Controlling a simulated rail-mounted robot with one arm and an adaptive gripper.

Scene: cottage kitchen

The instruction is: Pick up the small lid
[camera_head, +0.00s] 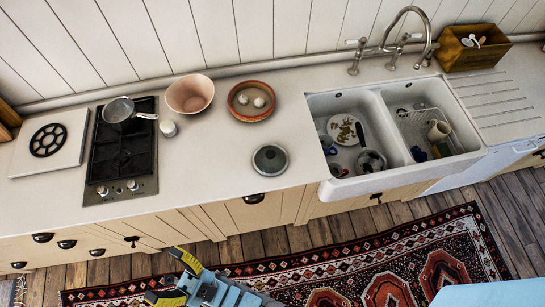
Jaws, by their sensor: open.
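The small lid (270,159) is round and dark green-grey with a pale rim and a small knob at its middle. It lies on the white countertop (215,170) near the front edge, left of the sink. My gripper (165,275), with yellow and black fingers, is at the bottom of the view, over the floor and rug in front of the cabinets. It is open, with nothing seen between the fingers. It is well apart from the lid, below and to the left of it in the picture.
Behind the lid stand a terracotta dish (238,113) with white round things and a pinkish bowl (190,94). A hob (122,160) with a saucepan (118,110) is at left. The double sink (372,185) at right holds dishes. The counter around the lid is clear.

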